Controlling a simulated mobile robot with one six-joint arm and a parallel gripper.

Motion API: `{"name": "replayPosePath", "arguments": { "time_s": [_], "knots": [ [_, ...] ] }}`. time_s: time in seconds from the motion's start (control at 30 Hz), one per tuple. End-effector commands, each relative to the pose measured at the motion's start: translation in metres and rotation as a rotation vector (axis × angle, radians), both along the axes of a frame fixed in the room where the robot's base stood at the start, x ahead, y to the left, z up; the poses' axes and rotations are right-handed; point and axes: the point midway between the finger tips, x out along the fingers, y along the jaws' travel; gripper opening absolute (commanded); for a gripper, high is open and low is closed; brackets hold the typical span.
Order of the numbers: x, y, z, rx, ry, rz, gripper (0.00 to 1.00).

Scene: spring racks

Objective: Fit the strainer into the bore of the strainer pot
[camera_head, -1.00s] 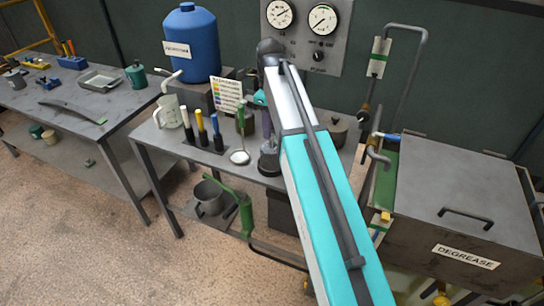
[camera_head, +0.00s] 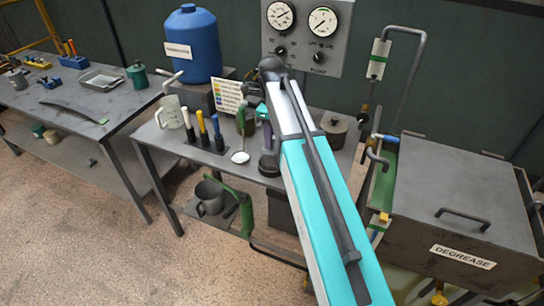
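My arm reaches up over the middle bench, and my gripper (camera_head: 258,106) is small and partly hidden behind the arm's dark wrist joint. I cannot tell whether its fingers are open or shut. A slim purple-grey upright piece (camera_head: 267,134) shows just below it, beside the arm. Below that, a dark round pot-like body (camera_head: 268,166) stands at the bench's front, partly covered by the arm. A dark lidded pot (camera_head: 334,132) stands right of the arm. I cannot tell for sure which of these is the strainer or the strainer pot.
The bench (camera_head: 165,143) also holds a white jug (camera_head: 172,112), several upright-handled tools, a small white-topped dish (camera_head: 240,157), a label card (camera_head: 228,96) and a blue drum (camera_head: 192,45). A degrease tank (camera_head: 460,200) stands right. A gauge panel (camera_head: 302,35) is behind.

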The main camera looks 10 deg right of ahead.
Motion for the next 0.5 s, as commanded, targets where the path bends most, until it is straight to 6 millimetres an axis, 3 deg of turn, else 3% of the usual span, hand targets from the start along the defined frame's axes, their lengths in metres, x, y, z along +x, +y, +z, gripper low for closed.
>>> {"name": "replayPosePath", "arguments": {
  "time_s": [0.23, 0.5],
  "knots": [
    [-0.001, 0.000, -0.018, 0.000, 0.001, 0.000, 0.32],
    [0.000, -0.002, -0.021, 0.000, 0.000, -0.002, 0.32]
  ]
}}
